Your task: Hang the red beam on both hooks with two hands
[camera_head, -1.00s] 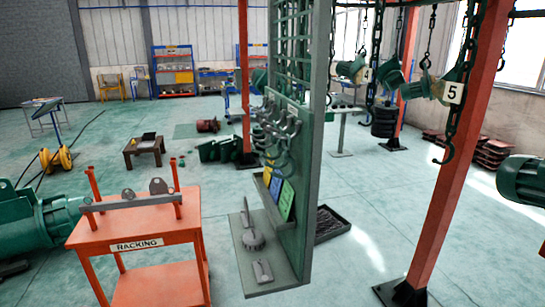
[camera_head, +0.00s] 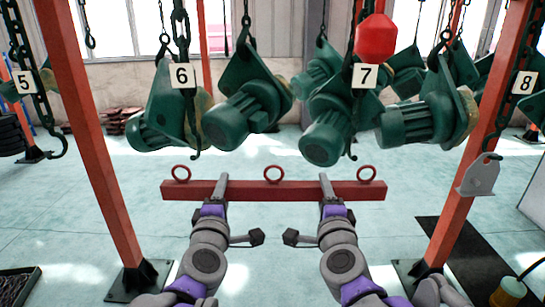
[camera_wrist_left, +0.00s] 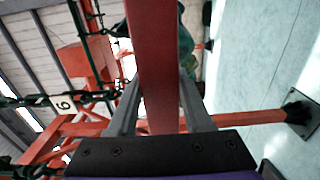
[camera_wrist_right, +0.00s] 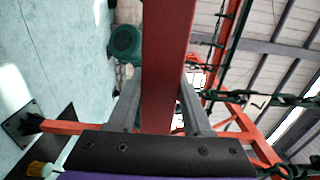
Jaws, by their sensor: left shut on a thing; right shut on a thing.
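The beam also runs between the fingers in the left wrist view (camera_wrist_left: 156,65) and right wrist view (camera_wrist_right: 166,65). The hook under sign 6 (camera_head: 195,155) and the hook under sign 7 (camera_head: 352,156) hang above the beam in the picture, inward of the outer rings, apart from them. Their depth relative to the beam is unclear.
Green hoist motors (camera_head: 240,115) hang behind the chains. A red post stands left (camera_head: 92,150) and another right (camera_head: 470,180). A grey plate (camera_head: 480,176) hangs under sign 8 (camera_head: 525,82). A red pendant (camera_head: 376,38) hangs above sign 7 (camera_head: 364,76).

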